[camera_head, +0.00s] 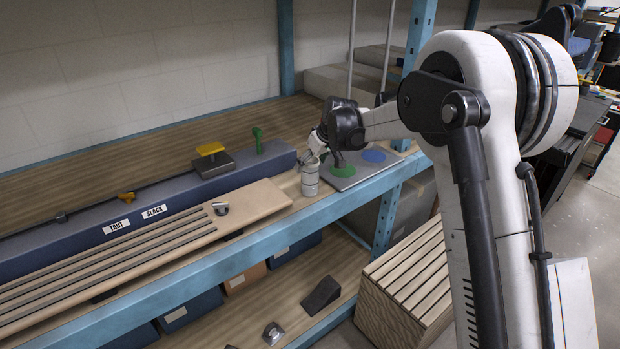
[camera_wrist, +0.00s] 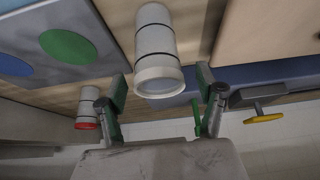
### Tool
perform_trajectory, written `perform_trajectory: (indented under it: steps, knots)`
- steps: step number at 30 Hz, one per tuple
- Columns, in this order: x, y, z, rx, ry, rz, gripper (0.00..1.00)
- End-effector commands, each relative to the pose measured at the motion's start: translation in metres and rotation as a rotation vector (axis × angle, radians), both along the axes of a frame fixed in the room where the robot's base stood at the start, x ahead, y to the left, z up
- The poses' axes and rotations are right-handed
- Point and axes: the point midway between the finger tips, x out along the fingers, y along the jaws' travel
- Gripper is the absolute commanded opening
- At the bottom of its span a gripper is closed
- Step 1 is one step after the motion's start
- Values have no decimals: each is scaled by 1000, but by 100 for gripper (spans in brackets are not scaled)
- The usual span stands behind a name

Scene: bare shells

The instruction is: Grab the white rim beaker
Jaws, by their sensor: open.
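The white rim beaker (camera_wrist: 156,45) is a pale cylinder with thin dark bands. In the wrist view its white rim faces me, between and a little beyond the finger lines. In the head view a pale beaker (camera_head: 310,181), likely the same one, stands upright on the shelf, just below my gripper (camera_head: 316,150). My gripper (camera_wrist: 161,88) is open, its green-padded fingers spread on either side of the rim, with nothing held. Whether a finger touches the beaker cannot be told.
A second beaker with a red rim (camera_wrist: 87,108) stands close by, beyond the left finger in the wrist view. A grey board with green and blue discs (camera_head: 346,172) lies to the right. A slotted wooden board (camera_head: 250,205) and a blue beam (camera_head: 80,246) lie left.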

Motion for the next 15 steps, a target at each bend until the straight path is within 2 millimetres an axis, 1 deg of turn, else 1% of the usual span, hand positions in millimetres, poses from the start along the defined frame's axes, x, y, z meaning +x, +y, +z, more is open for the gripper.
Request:
perform_trajectory:
  steps: [3,8,11,15]
  knots:
    - [3,3,-8,0,0,0,69]
    - [6,5,-15,0,0,0,69]
    - [9,7,-24,0,0,0,69]
    - [14,10,-42,0,0,0,69]
